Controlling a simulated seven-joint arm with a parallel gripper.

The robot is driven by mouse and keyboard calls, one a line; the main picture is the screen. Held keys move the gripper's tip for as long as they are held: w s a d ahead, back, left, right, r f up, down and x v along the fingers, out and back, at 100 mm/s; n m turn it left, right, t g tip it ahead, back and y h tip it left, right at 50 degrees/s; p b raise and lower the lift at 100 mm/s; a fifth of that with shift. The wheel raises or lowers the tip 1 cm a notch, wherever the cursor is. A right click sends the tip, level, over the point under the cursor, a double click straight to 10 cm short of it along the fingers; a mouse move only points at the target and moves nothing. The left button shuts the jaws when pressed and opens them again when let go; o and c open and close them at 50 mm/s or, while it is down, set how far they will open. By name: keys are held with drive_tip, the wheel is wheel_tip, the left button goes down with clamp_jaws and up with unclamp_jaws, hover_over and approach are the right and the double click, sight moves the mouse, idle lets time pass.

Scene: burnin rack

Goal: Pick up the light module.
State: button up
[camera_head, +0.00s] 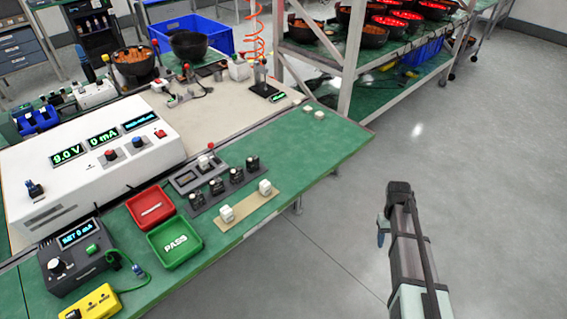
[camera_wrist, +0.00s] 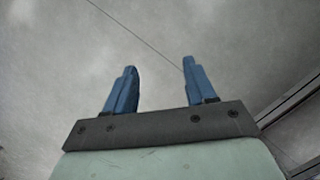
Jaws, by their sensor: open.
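Several small blocks on the green bench could be the light module; I cannot tell which one it is. Two white blocks sit on a beige strip (camera_head: 246,204), a right block (camera_head: 265,187) and a left block (camera_head: 225,213). Several dark modules (camera_head: 221,184) stand in a row on a grey strip. My gripper (camera_head: 383,230) is out over the floor, to the right of the bench. The wrist view shows its two blue fingers (camera_wrist: 160,72) apart, with nothing between them.
A green PASS tray (camera_head: 175,243) and a red tray (camera_head: 150,208) lie left of the beige strip. A white instrument box (camera_head: 95,150) stands behind them. A shelf rack (camera_head: 350,60) with glowing bowls stands at the back. The floor around my arm is clear.

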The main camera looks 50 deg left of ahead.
drive_tip(key=w+a+r+n+t, duration=0.1)
drive_tip(key=w+a+r+n, duration=0.1)
drive_tip(key=a+r, duration=1.1)
wheel_tip(320, 180, up, 23)
drive_tip(key=n+y, duration=0.3)
drive_tip(key=n, duration=0.3)
hover_over(253, 159)
drive_tip(key=shift+t, duration=0.3)
wheel_tip(253, 159, down, 13)
drive_tip(key=shift+a, duration=0.1)
drive_tip(key=c, duration=0.7)
